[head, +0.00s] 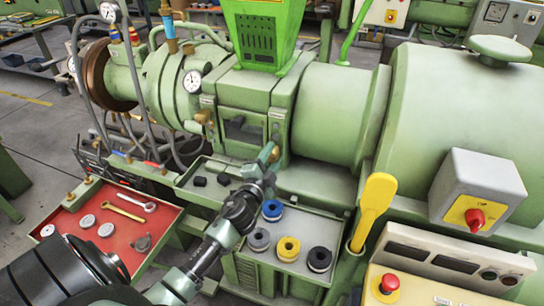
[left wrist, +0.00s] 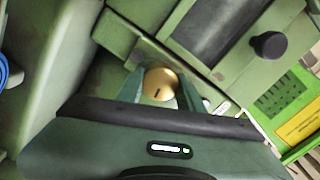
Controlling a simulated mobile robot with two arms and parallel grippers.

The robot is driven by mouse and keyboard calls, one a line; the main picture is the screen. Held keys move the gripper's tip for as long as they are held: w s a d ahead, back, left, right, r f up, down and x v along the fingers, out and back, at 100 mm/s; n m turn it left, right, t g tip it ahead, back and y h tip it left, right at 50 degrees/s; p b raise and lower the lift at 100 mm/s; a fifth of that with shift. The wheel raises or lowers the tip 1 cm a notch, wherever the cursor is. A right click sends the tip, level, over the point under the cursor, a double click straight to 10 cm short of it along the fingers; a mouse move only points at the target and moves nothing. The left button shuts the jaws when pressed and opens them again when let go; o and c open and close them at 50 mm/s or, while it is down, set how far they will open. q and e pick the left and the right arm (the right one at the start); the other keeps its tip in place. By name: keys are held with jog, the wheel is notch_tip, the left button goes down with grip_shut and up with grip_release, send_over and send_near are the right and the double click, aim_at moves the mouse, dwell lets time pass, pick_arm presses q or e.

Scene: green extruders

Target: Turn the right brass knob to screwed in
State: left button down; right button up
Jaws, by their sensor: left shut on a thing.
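My right gripper is not in view.
Below the gripper a grey tray (head: 262,276) holds blue, grey, yellow and black rings. A red tray (head: 120,232) with wrenches and discs is at left. A yellow handle (head: 373,205) stands upright at right, near a panel with a red button (head: 389,283).

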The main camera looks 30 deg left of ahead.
pick_arm(q)
jog(key=m, duration=0.5)
jog(key=shift+f+m, duration=0.1)
jog(key=shift+m, duration=0.2)
jog(key=m, duration=0.4)
jog(key=shift+d+f+m, duration=0.1)
jog(key=shift+m, duration=0.2)
jog(key=m+p, duration=0.1)
jog(key=m, duration=0.4)
jog(key=m+p, duration=0.1)
jog(key=m, duration=0.4)
jog(key=shift+s+f+p, duration=0.1)
jog(key=shift+f+p, duration=0.1)
jog(key=shift+p, duration=0.15)
jog(key=c, duration=0.9)
grip_release()
jog(key=shift+r, duration=0.1)
